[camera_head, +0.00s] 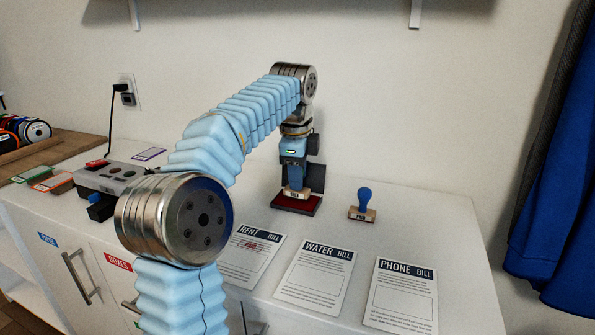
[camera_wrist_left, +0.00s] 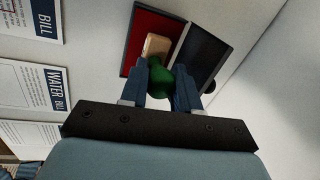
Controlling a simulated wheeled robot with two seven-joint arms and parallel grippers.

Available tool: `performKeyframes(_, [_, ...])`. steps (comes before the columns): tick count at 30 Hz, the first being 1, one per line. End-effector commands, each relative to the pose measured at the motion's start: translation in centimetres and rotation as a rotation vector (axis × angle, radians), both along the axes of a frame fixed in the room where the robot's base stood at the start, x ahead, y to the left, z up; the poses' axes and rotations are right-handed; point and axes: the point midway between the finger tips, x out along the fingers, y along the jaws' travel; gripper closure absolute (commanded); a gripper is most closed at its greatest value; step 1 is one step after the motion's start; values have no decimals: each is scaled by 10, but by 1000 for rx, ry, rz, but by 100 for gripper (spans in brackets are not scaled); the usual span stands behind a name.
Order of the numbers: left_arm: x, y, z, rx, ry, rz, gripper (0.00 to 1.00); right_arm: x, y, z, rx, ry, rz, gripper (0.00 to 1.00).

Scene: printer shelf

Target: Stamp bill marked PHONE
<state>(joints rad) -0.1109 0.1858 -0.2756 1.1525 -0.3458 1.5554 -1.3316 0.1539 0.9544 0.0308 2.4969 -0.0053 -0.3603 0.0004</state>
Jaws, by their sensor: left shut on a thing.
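The PHONE bill (camera_head: 402,292) lies flat at the front right of the white counter, its lower box blank. My left gripper (camera_head: 294,178) points down over the open red ink pad (camera_head: 310,209). It is shut on the green handle of a stamp (camera_wrist_left: 161,83), which also shows in the wrist view between the fingers (camera_wrist_left: 172,92). The stamp's wooden block is over the red pad; whether it touches the pad I cannot tell. A second stamp with a blue handle (camera_head: 364,198) stands upright to the right of the pad.
The WATER bill (camera_head: 315,279) and the RENT bill (camera_head: 250,258) lie left of the PHONE bill. The RENT bill bears a red mark. A grey device with buttons (camera_head: 108,179) and several coloured cards stand at the left.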

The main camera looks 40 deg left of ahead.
Motion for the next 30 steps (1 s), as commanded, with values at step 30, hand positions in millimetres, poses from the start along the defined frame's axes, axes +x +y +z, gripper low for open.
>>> performKeyframes(30, [0, 0, -5, 0, -1, 0, 89, 0, 0, -4, 0, 0, 0, 57])
